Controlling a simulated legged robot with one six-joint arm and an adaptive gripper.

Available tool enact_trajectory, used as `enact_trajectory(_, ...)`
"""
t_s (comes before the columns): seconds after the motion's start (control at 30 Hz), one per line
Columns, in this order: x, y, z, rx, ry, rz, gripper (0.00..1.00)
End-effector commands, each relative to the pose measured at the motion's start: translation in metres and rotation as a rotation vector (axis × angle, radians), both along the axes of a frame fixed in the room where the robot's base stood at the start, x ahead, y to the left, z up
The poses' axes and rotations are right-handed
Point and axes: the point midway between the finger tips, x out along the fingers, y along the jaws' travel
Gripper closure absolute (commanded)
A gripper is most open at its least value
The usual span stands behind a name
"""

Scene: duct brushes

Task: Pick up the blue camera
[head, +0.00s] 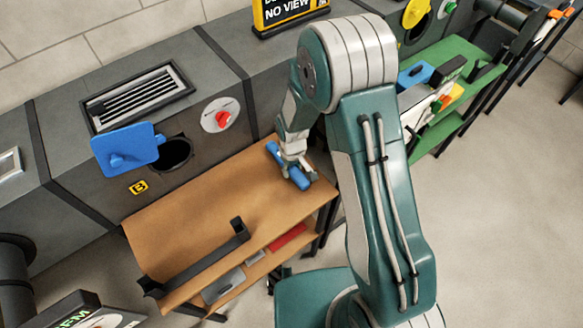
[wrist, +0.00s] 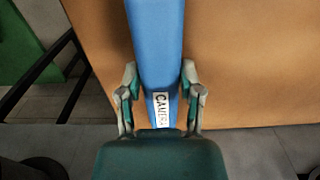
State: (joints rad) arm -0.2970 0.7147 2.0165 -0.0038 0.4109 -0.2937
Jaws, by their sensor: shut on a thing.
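The blue camera (head: 297,177) is a long blue cylinder at the right end of the brown wooden table in the head view. In the wrist view, the blue camera (wrist: 156,45) runs up from between the fingers, with a white label reading "CAMERA" facing me. My gripper (head: 296,165) reaches down over it from above. In the wrist view my gripper (wrist: 160,92) has one finger on each side of the camera and is shut on it. I cannot tell whether the camera touches the table.
The wooden table (head: 190,215) carries a black bracket (head: 200,262) at its front left. Behind it stands a grey duct with a blue hatch cover (head: 125,148), a dark round opening (head: 174,154) and a red knob (head: 223,118). A green shelf (head: 455,70) stands to the right.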

Motion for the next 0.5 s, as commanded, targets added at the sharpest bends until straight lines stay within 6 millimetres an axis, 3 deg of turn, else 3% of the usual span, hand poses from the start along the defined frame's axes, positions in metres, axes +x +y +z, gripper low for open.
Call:
enact_trajectory(0.17, 0.000, 0.000, 0.027, 0.003, -0.004, 0.000, 1.00)
enact_trajectory(0.5, -0.052, 0.002, 0.087, 0.003, -0.004, 0.002, 1.00)
